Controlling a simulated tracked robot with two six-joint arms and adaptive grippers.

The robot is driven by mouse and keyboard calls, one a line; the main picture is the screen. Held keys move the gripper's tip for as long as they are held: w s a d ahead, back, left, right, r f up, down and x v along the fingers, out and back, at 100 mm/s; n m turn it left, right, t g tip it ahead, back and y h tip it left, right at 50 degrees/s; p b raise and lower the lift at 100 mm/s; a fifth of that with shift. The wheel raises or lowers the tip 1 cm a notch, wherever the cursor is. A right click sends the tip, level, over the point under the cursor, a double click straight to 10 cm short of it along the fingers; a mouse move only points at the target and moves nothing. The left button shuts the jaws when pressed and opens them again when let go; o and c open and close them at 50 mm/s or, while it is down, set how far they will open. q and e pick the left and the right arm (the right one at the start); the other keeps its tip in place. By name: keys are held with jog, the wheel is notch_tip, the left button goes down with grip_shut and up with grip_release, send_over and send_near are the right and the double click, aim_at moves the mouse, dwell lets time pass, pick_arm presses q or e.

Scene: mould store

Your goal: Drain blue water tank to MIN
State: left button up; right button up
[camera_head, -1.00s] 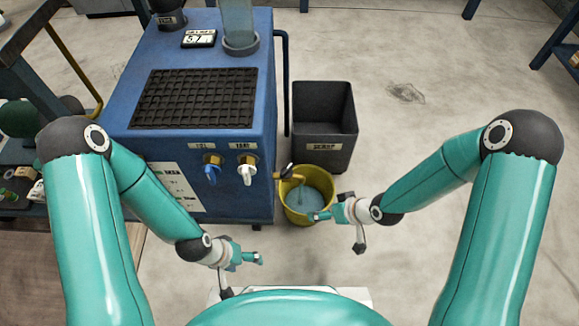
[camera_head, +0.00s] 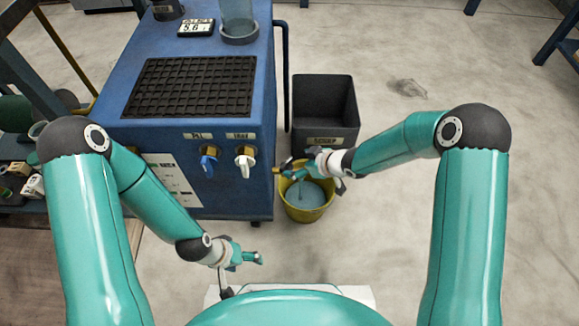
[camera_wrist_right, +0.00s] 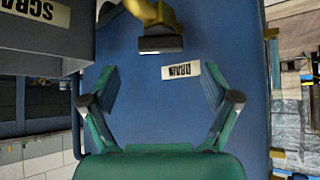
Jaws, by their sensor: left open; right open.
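The blue water tank (camera_head: 235,190) stands left of centre in the head view, with a clear tube (camera_head: 237,15) and a display (camera_head: 196,27) reading about 5.6 on top. On its side, a brass drain outlet (camera_head: 280,170) sits over a yellow bucket (camera_head: 303,212) holding water; a thin stream appears to fall into it. My right gripper (camera_head: 303,165) is open at the outlet and partly hides it. The right wrist view shows the brass valve with its dark end (camera_wrist_right: 160,44) ahead, between the open fingers (camera_wrist_right: 158,85), beside a DRAIN label (camera_wrist_right: 181,71). My left gripper (camera_head: 246,268) is open and empty before the tank.
A dark scrap bin (camera_head: 325,133) stands just behind the bucket. A cluttered bench (camera_head: 20,205) is at the left. The floor at the right is clear.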

aim_at(288, 163)
jog(key=b+x, duration=0.1)
jog(key=x, duration=0.4)
jog(key=shift+w+a+f, duration=0.2)
jog(key=shift+f, duration=0.1)
jog(key=c, duration=1.1)
jog(key=r+p, duration=0.1)
jog(key=p, duration=0.3)
jog(key=shift+w+n, duration=0.1)
jog(key=shift+n, duration=0.2)
jog(key=shift+c, duration=0.2)
jog(key=shift+f+g+p, duration=0.3)
jog(key=shift+p, duration=0.5)
jog(key=shift+f, duration=0.15)
